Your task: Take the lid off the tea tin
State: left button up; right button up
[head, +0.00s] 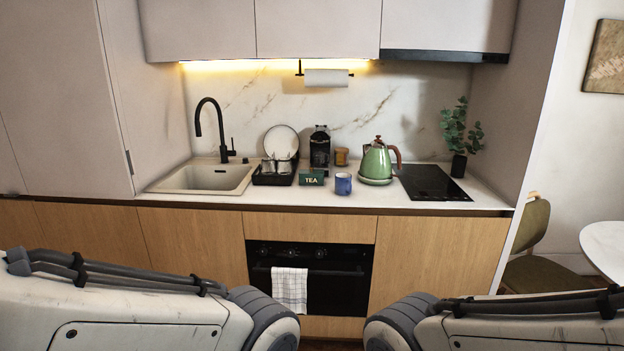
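The tea tin (311,179) is a small dark green box marked "TEA" on the counter. It stands near the front edge, between the dish rack and a blue mug. Its top looks covered, but the lid is too small to make out clearly. My two arms come in at the lower left and lower right, well in front of the counter. Neither gripper shows in the head view.
A blue mug (343,184) stands just right of the tin, and a dish rack (272,179) just left. A black coffee maker (320,148) is behind. A green kettle (376,161), a black hob (432,182) and a sink (205,178) share the counter (480,190).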

aim_at(311, 172)
jog(key=u, duration=0.4)
jog(key=i, duration=1.8)
jog(key=z, duration=0.5)
jog(key=i, duration=1.05)
jog(key=z, duration=0.45)
